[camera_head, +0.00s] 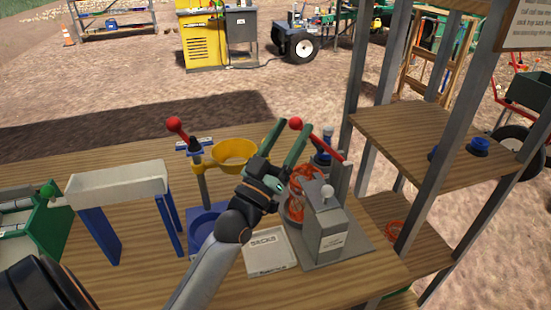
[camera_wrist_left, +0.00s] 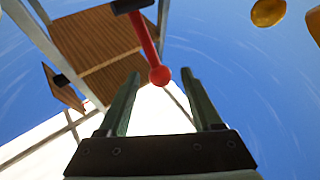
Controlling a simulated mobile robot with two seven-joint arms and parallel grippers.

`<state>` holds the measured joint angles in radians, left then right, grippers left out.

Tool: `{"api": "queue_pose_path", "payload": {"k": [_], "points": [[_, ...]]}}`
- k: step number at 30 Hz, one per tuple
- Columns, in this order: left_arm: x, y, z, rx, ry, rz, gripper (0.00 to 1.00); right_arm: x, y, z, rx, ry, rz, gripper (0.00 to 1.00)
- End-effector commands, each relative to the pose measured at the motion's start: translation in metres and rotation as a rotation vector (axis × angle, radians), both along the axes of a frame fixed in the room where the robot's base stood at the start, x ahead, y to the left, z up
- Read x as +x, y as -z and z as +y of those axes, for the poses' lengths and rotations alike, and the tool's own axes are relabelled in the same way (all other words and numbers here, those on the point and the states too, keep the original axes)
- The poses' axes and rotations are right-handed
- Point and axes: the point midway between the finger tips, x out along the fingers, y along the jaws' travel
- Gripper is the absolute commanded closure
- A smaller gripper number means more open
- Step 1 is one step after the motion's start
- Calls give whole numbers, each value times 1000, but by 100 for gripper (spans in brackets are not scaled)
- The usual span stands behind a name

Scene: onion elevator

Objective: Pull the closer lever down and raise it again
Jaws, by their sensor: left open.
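A lever with a red ball knob (camera_head: 296,124) and a red bar (camera_head: 325,145) is attached to a post beside the grey machine (camera_head: 325,235). The bar slopes up to the left, knob end raised. My left gripper (camera_head: 294,130) is open, with its green fingers pointing up beside the knob. In the left wrist view the red knob (camera_wrist_left: 159,75) shows between the two fingertips, with a gap on each side; contact cannot be told. A second lever with a red knob (camera_head: 174,124) stands further left, on a blue stand. My right gripper is not in view.
A wooden table (camera_head: 130,270) carries a yellow bowl (camera_head: 236,153), a white trough (camera_head: 118,182) on blue legs and a white sign (camera_head: 268,251). Grey shelf posts (camera_head: 458,140) with wooden shelves stand close on the right. Orange net bags sit behind the machine's front.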

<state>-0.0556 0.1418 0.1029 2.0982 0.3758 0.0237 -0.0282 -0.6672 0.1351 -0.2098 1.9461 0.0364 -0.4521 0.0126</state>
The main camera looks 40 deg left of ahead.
Motion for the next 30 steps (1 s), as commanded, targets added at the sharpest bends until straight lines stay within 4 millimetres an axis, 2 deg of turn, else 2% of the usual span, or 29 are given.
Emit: {"api": "queue_pose_path", "payload": {"k": [1,6,12,24,26,30], "points": [[-10,9,0,1,0,5,34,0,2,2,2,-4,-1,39],[-36,23,-1,1,0,3,34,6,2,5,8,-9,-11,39],[-55,32,-1,1,0,1,34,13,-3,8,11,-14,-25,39],[-62,34,-1,0,0,-1,34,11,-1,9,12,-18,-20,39],[-62,34,-1,1,0,0,38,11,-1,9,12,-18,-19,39],[-58,31,-4,41,-13,15,54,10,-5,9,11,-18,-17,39]]}}
